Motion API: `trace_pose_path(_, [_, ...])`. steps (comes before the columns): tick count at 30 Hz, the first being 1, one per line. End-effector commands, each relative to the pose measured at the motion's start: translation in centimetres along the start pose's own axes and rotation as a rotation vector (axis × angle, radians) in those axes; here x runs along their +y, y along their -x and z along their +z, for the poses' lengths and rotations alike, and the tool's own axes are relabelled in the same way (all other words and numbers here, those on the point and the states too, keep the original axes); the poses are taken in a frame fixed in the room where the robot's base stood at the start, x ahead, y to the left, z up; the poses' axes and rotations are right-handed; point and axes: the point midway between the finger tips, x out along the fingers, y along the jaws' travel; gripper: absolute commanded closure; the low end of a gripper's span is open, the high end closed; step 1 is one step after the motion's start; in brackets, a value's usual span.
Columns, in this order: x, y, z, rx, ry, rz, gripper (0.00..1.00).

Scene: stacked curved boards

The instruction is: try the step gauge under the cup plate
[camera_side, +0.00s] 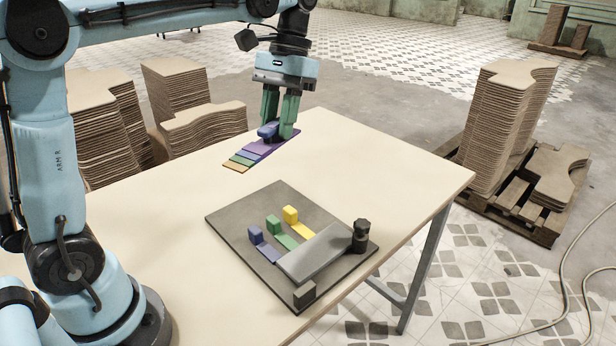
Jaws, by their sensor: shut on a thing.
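The step gauge (250,154) is a flat stepped strip in purple, blue, green and orange, with a blue knob on its purple end. My gripper (279,130) has green fingers and is shut on the step gauge at its knob end, near the far edge of the table. I cannot tell whether the gauge touches the table. The cup plate (316,253) is a flat grey plate over a dark base (232,222), in front of and to the right of my gripper. Its underside is hidden.
Blue (263,245), green (282,232) and yellow (299,221) tabbed strips run toward the cup plate. A black knob (361,236) and a grey block (304,294) stand at its ends. The table (410,190) is clear around the base. Stacked boards (505,125) stand beyond.

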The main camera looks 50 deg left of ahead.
Motion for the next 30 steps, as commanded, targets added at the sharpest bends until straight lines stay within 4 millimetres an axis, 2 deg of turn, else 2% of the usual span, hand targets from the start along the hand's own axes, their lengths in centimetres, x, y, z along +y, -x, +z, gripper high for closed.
trace_pose_path(9, [-4.8, 1.8, -5.3, 0.000, 0.621, 0.221, 1.00])
trace_pose_path(18, [-9.4, 3.0, -8.6, 0.000, 1.094, 0.387, 1.00])
trace_pose_path(22, [-11.1, 3.3, -9.5, 0.000, 1.242, 0.438, 1.00])
trace_pose_path(30, [-10.8, -0.9, -10.9, -0.001, 1.231, 0.433, 1.00])
